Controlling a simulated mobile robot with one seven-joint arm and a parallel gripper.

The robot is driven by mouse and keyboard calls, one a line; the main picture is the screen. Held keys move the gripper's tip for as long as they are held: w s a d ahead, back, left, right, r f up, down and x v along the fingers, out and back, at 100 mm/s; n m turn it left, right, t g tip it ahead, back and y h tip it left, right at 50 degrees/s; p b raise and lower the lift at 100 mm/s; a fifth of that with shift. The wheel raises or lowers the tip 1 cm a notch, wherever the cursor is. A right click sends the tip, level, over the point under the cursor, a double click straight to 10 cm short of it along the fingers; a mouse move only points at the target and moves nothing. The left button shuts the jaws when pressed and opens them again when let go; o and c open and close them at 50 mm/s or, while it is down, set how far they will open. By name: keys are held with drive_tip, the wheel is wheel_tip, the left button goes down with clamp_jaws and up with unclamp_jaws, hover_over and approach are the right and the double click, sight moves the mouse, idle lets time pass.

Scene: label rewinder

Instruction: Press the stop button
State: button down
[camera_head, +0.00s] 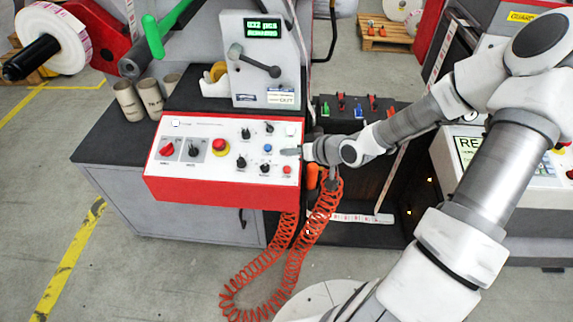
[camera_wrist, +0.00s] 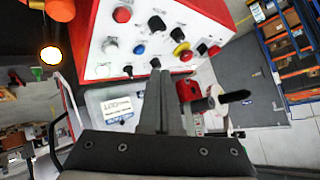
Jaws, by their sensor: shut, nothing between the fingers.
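The white control panel (camera_head: 205,165) with a red frame slopes on the front of the machine. A small red button (camera_head: 287,169) sits at its lower right corner; in the wrist view it is at the upper left (camera_wrist: 122,15). Its label is too small to read. A larger red mushroom button on a yellow ring (camera_head: 220,146) is near the panel's middle. My gripper (camera_head: 290,151) is shut and empty at the panel's right side, above the small red button in the head view. In the wrist view its fingertips (camera_wrist: 156,72) point at the panel's edge; contact cannot be told.
A blue button (camera_head: 268,148), several black knobs and a red rotary switch (camera_head: 167,147) share the panel. A coiled orange hose (camera_head: 265,275) hangs below its right side. A display unit (camera_head: 262,55) stands behind.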

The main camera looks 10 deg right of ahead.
sight(287, 170)
idle(0.4)
drive_tip(key=f+b, duration=0.2)
drive_tip(key=w+f+b, duration=0.1)
drive_tip(key=f+b, duration=0.1)
drive_tip(key=f, duration=0.1)
drive_tip(key=w+f+b, duration=0.1)
drive_tip(key=f+b, duration=0.1)
drive_tip(key=b, duration=0.1)
drive_tip(key=shift+d+f, duration=0.25)
drive_tip(key=shift+f, duration=0.1)
drive_tip(key=shift+w+d+f, duration=0.1)
drive_tip(key=shift+w+f, duration=0.05)
drive_tip(key=shift+f, duration=0.25)
idle(1.4)
drive_tip(key=shift+w+f, duration=0.1)
drive_tip(key=shift+f, duration=0.3)
drive_tip(key=shift+w+f+b, duration=0.1)
drive_tip(key=shift+f+b, duration=0.25)
drive_tip(key=shift+f, duration=0.05)
idle(0.5)
drive_tip(key=shift+r, duration=0.1)
drive_tip(key=shift+s+r+p, duration=0.25)
drive_tip(key=shift+r+p, duration=0.45)
drive_tip(key=shift+p, duration=0.1)
